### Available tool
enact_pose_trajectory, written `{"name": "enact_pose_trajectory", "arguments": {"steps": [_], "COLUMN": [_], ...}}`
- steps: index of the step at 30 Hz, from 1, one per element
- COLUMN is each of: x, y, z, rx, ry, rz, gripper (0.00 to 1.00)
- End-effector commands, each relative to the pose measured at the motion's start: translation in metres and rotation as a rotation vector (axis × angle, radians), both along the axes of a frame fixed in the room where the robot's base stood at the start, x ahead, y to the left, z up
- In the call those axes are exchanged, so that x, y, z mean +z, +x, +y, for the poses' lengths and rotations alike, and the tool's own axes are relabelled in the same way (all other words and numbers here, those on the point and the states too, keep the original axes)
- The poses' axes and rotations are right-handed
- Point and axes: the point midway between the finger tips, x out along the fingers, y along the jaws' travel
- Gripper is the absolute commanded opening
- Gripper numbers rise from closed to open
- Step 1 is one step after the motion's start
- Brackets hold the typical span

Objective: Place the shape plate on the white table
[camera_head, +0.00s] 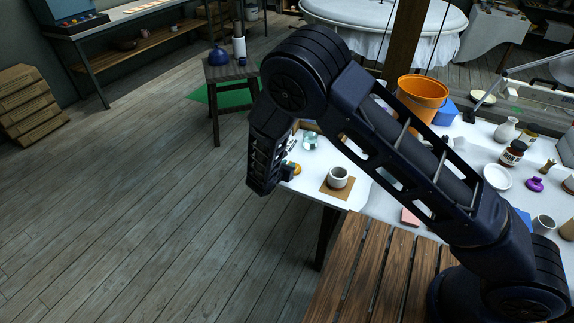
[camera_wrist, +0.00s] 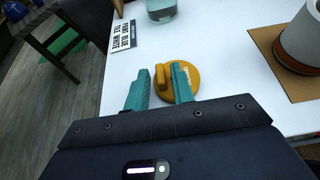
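A round orange-yellow disc with a raised grip, which seems to be the shape plate (camera_wrist: 186,64), is near the edge of the white table (camera_wrist: 228,42) in the wrist view. My gripper (camera_wrist: 160,72) is open, with one teal finger on each side of the raised grip. The right finger overlaps the disc in the picture, and I cannot tell whether either finger touches it. In the head view the orange piece (camera_head: 293,168) shows beside the end of my arm at the left edge of the white table (camera_head: 372,198). My arm hides much of the table there.
A grey cup (camera_head: 338,177) stands on a brown square (camera_head: 330,190) to the right. A glass jar (camera_wrist: 160,9) and a printed card (camera_wrist: 123,36) lie beyond the disc. An orange bucket (camera_head: 422,97) and a white bowl (camera_head: 497,177) stand farther along.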

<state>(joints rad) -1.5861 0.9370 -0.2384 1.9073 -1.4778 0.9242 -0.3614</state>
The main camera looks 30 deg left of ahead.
Motion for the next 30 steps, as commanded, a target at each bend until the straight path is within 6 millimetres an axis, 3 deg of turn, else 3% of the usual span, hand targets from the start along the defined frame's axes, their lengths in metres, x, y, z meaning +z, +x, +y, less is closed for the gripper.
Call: {"name": "enact_pose_trajectory", "arguments": {"steps": [14, 30], "x": [0.007, 0.047], "y": [-0.008, -0.092], "z": [0.001, 0.001], "rx": [0.001, 0.001], "ry": [0.003, 0.002], "rz": [0.001, 0.000], "gripper": [0.31, 0.31]}}
